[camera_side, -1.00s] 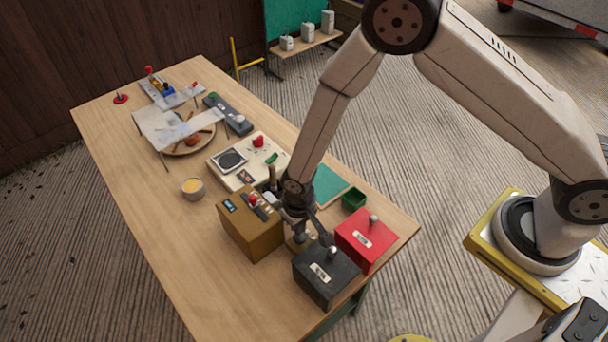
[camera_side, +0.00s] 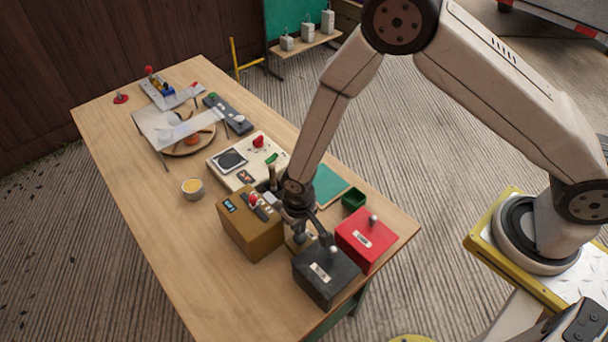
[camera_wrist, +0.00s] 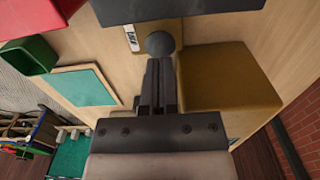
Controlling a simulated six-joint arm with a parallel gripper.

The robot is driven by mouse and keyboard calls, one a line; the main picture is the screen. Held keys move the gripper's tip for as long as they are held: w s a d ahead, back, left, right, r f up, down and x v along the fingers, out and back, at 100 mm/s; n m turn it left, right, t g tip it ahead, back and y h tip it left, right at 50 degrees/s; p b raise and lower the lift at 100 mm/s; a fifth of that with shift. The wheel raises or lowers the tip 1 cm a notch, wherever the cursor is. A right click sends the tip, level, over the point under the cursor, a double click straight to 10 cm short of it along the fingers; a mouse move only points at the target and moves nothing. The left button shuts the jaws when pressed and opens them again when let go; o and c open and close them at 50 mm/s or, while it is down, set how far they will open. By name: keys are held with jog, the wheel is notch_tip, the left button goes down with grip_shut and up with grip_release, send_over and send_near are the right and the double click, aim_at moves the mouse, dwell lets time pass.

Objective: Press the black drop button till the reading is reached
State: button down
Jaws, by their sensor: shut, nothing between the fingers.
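The black drop button appears to be the dark round knob (camera_wrist: 160,44) in the wrist view, beside a small white label plate. My gripper (camera_wrist: 160,64) is shut and empty, its fingertips right at the knob's near edge; I cannot tell whether they press on it. In the side view my gripper (camera_side: 301,230) points down between the brown box and the black box, hiding much of the button. The brown box (camera_side: 247,235) carries a small lit display (camera_side: 229,205), whose digits are too small to read surely, and a red knob on top.
A black box (camera_side: 325,278) and a red box (camera_side: 366,240), each with a pale knob, stand close by on the right. A green bin (camera_side: 354,198), a cream panel (camera_side: 237,171) and a cup (camera_side: 193,188) stand behind. The table's left front is clear.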

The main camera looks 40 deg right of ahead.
aim_at(300, 237)
jog(key=shift+f, duration=1.75)
jog(key=shift+r, duration=0.15)
dwell(0.4)
jog(key=shift+r, duration=3.1)
jog(key=shift+r, duration=0.1)
notch_tip(300, 237, up, 3)
jog(key=shift+r, duration=0.15)
jog(key=shift+f, duration=3.3)
